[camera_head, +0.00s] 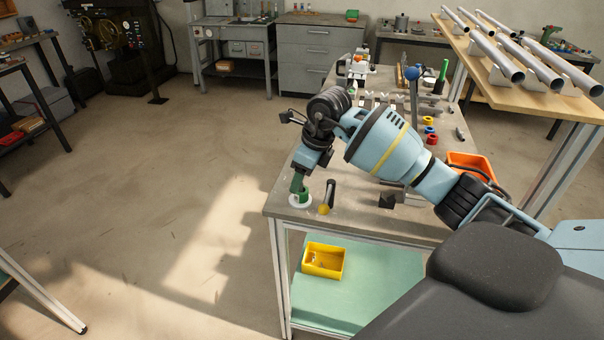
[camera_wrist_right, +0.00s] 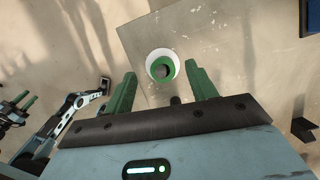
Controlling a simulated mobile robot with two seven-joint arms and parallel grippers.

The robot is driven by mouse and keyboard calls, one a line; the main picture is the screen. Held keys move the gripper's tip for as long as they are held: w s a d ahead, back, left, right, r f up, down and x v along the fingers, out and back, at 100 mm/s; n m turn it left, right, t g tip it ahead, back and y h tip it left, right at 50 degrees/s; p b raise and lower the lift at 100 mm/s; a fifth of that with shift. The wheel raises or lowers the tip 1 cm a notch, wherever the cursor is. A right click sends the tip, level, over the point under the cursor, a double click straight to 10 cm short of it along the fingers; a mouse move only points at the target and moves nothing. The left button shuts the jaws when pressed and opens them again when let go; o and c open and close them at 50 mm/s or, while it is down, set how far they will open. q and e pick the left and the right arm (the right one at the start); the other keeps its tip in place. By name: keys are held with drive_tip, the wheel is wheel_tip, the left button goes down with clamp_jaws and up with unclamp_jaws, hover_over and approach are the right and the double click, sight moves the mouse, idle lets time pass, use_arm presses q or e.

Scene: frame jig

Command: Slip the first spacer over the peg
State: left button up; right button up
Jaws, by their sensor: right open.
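My right gripper (camera_head: 299,184) points down over the near left corner of the bench, just above a white round base (camera_head: 300,201). In the right wrist view the right gripper (camera_wrist_right: 160,70) is open, one green finger on each side. Between and beyond the fingertips is a green ring (camera_wrist_right: 163,60), the spacer, around a dark round centre that looks like the peg (camera_wrist_right: 161,71). The ring lies within the white base (camera_wrist_right: 150,57), and a gap shows on each side. How far down the ring sits I cannot tell. My left gripper (camera_wrist_right: 18,106) is small at the left edge.
Several coloured rings (camera_head: 430,130) and an orange bin (camera_head: 470,166) are farther along the bench. A yellow bin (camera_head: 324,260) sits on the lower shelf. The floor left of the bench is clear.

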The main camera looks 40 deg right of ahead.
drive_tip(key=v, duration=0.8)
drive_tip(key=shift+f, duration=0.15)
idle(0.5)
